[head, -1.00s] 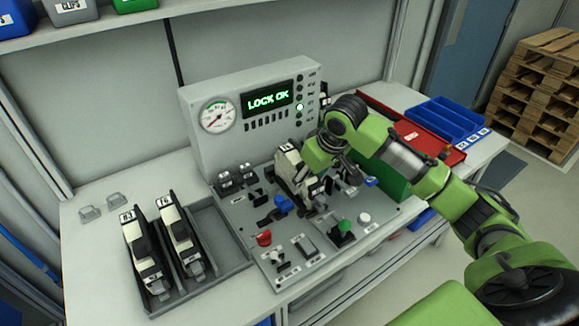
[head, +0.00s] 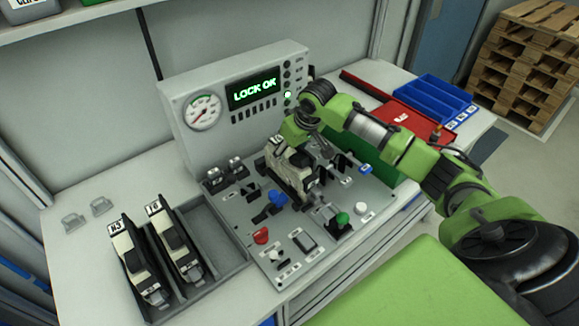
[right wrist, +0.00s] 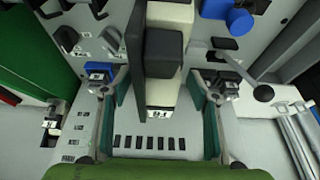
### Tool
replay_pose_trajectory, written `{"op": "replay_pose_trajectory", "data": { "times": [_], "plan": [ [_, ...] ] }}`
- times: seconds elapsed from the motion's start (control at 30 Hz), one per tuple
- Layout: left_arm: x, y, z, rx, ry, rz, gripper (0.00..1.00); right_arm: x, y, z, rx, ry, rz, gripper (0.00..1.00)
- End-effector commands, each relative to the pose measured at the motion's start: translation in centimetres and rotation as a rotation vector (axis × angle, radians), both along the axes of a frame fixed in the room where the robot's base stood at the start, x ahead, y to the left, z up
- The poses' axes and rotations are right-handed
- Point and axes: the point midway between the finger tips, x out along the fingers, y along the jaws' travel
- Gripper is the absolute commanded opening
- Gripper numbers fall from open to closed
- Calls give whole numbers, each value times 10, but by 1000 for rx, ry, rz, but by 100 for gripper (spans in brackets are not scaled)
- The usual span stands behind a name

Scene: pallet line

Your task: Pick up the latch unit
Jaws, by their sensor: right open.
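A black and cream latch unit (head: 286,168) sits on the grey control panel (head: 240,212), below the lit "LOCK OK" display (head: 253,90). My right gripper (right wrist: 160,112) is open, its two green-padded fingers on either side of this unit (right wrist: 164,60) in the right wrist view. A gap shows beside the unit, and I see no grip on it. In the head view the right gripper (head: 306,135) is right above the unit and partly covers it. Two similar units, a left one (head: 137,258) and a right one (head: 174,244), lie in a grey tray. My left gripper is not in view.
The panel carries a blue handle (head: 277,199), a red knob (head: 261,236), a green knob (head: 342,219) and several switches close to the unit. A gauge box (head: 182,95) stands behind. A red tray (head: 405,118) and blue bins (head: 435,100) are at the right.

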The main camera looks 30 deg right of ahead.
Motion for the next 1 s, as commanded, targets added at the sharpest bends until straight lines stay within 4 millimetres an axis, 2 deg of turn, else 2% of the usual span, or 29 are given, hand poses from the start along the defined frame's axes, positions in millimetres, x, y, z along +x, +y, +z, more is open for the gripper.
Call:
{"op": "replay_pose_trajectory", "data": {
  "times": [0.03,0.1,0.17,0.4,0.63,0.67,0.83,1.0],
  "plan": [
    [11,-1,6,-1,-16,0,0,2,0,-3,1,4,-1,55],
    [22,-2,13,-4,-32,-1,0,6,0,-11,1,4,-1,55],
    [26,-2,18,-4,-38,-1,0,10,-1,-18,0,4,-1,55],
    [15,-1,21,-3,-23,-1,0,19,0,-41,0,2,0,55],
    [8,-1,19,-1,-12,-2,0,19,0,-43,-1,1,1,55],
    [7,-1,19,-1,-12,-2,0,19,0,-43,-1,1,1,50],
    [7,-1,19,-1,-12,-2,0,19,-1,-43,-1,1,1,6],
    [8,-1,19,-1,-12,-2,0,20,-1,-42,-1,-2,1,4]
  ]
}}
